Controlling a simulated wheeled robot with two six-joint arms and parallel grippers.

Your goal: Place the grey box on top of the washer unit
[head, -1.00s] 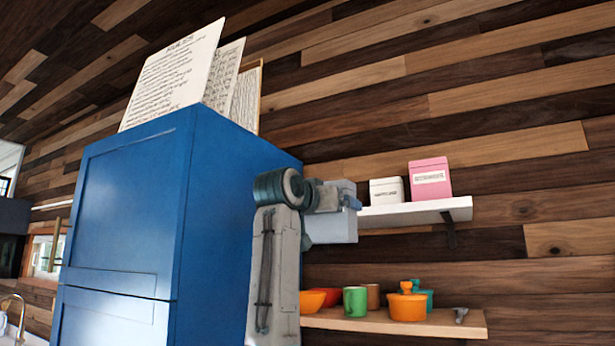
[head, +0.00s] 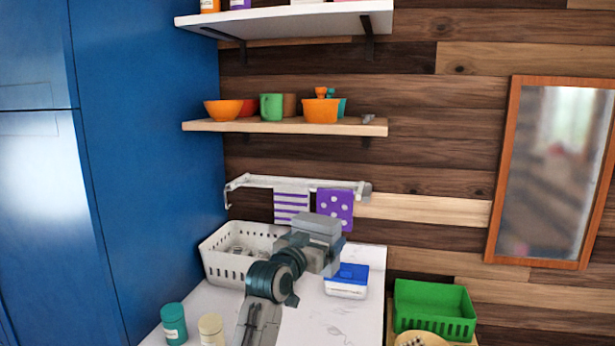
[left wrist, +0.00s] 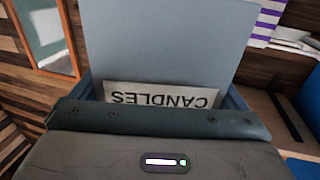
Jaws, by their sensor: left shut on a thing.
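The grey box (left wrist: 180,40), blue-grey with a white label reading CANDLES, fills the upper middle of the left wrist view. My left gripper (head: 322,250) is shut on it, over the counter in the head view. There the gripper hides most of the box, and I cannot make out its outline clearly. In the left wrist view the label reads upside down. I cannot identify a washer unit in either view. My right gripper is not in view.
A white marble-look counter (head: 335,325) holds a white basket (head: 222,268), a blue-lidded container (head: 347,281) and two jars. A green basket (head: 434,310) stands to the right. A tall blue cabinet (head: 150,150) is at left. Shelves, a towel rail and a mirror (head: 553,170) line the wall.

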